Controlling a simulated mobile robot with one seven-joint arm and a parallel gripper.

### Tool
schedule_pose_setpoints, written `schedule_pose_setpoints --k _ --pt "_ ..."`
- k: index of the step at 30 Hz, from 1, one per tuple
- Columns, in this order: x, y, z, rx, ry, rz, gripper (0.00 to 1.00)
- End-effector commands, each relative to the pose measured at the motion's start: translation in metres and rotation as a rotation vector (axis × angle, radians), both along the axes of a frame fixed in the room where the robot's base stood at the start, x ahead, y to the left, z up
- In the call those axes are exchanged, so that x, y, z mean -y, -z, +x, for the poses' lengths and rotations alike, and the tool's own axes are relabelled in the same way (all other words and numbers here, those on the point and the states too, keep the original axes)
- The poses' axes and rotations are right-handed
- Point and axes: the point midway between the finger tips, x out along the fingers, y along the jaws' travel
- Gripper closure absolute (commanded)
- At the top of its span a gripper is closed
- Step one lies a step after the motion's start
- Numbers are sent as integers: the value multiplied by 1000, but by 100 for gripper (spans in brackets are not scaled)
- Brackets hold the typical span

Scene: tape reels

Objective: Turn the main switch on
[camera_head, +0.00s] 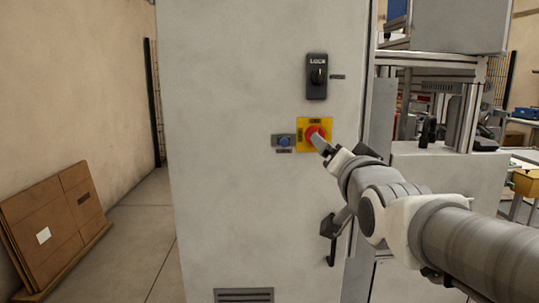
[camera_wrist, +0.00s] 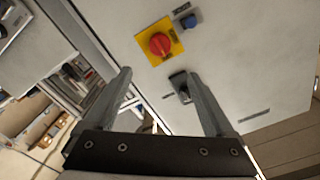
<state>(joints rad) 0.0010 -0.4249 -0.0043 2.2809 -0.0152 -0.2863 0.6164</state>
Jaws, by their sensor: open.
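The main switch is a red rotary knob (camera_head: 315,132) on a yellow plate (camera_head: 301,121), on the front of a grey cabinet (camera_head: 235,100). It also shows as a red knob (camera_wrist: 160,44) on its yellow plate in the wrist view, beyond my fingertips. My gripper (camera_head: 318,141) appears just below and right of the knob in the head view and overlaps part of the plate. In the wrist view my gripper (camera_wrist: 160,75) is open, its two fingers apart with nothing between them. Whether a finger touches the knob I cannot tell. The plate's lettering is too small to read.
A blue button (camera_head: 284,142) sits left of the switch. A black LOCK switch (camera_head: 317,77) is above it; a black handle (camera_head: 328,227) is below. Machine frames stand right of the cabinet. Flat cardboard (camera_head: 55,222) leans on the left wall, with open floor between.

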Motion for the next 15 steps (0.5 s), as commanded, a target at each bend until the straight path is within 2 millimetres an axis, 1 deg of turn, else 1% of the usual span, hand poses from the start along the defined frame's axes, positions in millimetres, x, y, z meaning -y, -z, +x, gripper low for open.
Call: schedule_pose_setpoints --k 1,6,9,15 --pt "0 -1 -9 1 0 0 11" --pt "0 -1 -27 1 -1 1 11" --pt "0 0 -33 1 -1 1 11" --pt "0 0 -37 -1 -1 0 11"
